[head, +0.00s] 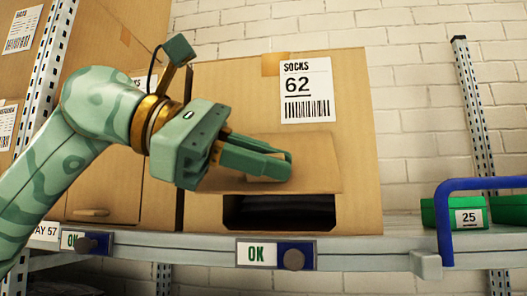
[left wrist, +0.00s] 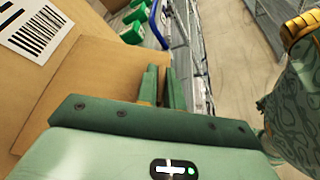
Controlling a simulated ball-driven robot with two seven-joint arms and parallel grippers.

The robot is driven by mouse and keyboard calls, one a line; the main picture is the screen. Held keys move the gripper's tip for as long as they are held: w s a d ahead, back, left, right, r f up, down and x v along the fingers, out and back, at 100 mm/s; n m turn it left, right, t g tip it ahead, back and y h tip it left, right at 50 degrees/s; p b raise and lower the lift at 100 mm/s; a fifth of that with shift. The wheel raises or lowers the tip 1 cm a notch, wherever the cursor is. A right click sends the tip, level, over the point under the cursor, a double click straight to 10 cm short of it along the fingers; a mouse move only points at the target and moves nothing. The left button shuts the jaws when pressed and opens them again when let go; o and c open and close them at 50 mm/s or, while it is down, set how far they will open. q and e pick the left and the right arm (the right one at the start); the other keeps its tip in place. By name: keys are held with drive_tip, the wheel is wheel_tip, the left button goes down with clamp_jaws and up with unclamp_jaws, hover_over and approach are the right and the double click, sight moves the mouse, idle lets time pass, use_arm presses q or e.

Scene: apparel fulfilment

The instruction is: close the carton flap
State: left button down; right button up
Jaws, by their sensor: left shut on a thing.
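The carton (head: 350,150) is a brown box labelled "SOCKS 62" (head: 306,90), standing on the shelf. Its flap (head: 315,178) is a brown panel raised above a dark opening (head: 280,212) low in the carton's front; dark contents show faintly inside. The flap also shows in the left wrist view (left wrist: 95,75). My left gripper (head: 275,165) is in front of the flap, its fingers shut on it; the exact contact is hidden. The fingers also show in the left wrist view (left wrist: 163,88). My right gripper is not in view.
Other cartons (head: 105,190) stand close at left. Green bins (head: 460,214) and a blue bar (head: 442,215) are at right. A brick wall is behind.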

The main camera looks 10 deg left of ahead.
use_arm(q)
drive_tip(key=shift+w+f, duration=0.15)
drive_tip(key=shift+f, duration=0.15)
drive_tip(key=c, duration=1.5)
unclamp_jaws()
drive_tip(key=b+v, duration=0.1)
drive_tip(key=v, duration=1.5)
drive_tip(key=shift+s+a+b, duration=0.25)
drive_tip(key=shift+b, duration=0.1)
